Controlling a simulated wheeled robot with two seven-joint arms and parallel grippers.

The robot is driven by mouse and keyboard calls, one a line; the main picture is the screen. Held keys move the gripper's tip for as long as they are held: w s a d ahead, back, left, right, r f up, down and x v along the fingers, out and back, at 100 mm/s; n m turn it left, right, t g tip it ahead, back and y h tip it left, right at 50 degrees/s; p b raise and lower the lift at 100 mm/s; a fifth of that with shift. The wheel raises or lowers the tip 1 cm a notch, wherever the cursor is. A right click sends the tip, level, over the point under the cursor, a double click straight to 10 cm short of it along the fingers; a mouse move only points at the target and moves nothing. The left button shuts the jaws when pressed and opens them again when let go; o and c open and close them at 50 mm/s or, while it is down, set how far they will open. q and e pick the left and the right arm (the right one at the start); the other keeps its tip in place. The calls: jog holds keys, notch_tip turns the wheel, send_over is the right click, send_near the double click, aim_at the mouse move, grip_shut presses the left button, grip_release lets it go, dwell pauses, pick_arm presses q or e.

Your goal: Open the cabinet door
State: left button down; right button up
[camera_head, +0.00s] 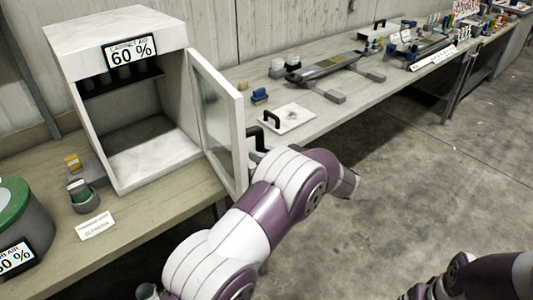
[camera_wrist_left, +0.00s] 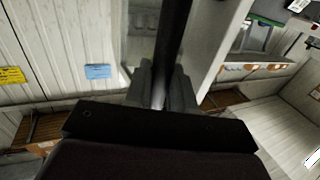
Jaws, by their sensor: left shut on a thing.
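The white cabinet (camera_head: 125,100) stands on the bench at the left, with a "60 %" display on its top front. Its glass-paned door (camera_head: 222,120) is swung wide open, out toward the right, and the inside shows. My left arm reaches up to the outer side of the door. In the left wrist view my left gripper (camera_wrist_left: 164,90) is shut on the dark bar handle (camera_wrist_left: 173,45), which runs between its fingers. In the head view the grip itself is mostly hidden behind my arm. Only part of my right arm shows at the lower right; its gripper is not seen.
The wooden bench (camera_head: 150,215) runs under the cabinet. A green-lidded container (camera_head: 20,215) and a small label card (camera_head: 95,225) lie left of the door. A white board with a black handle (camera_head: 289,118) and other tools lie to the right. The floor (camera_head: 400,180) in front is clear.

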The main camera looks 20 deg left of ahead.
pick_arm(q)
jog(key=shift+w+r, duration=0.3)
jog(key=shift+r, duration=0.1)
pick_arm(e)
jog(key=shift+w+d, duration=0.15)
pick_arm(q)
jog(key=shift+a, duration=0.1)
pick_arm(e)
jog(key=shift+r, duration=0.1)
pick_arm(q)
jog(key=c, duration=1.3)
grip_release()
jog(key=shift+o, duration=1.4)
jog(key=shift+a+f, duration=0.1)
jog(key=shift+a, duration=0.1)
jog(key=shift+a+f, duration=0.25)
jog(key=shift+a, duration=0.15)
jog(key=shift+d, duration=0.15)
jog(key=s+d+b, duration=0.1)
jog(key=s+d, duration=0.1)
jog(key=d, duration=1)
jog(key=shift+b, duration=0.35)
pick_arm(e)
jog(key=shift+a+f, duration=0.2)
jog(key=shift+f, duration=0.25)
jog(key=shift+a+f, duration=0.2)
jog(key=shift+f, duration=0.25)
pick_arm(q)
jog(key=shift+d, duration=0.15)
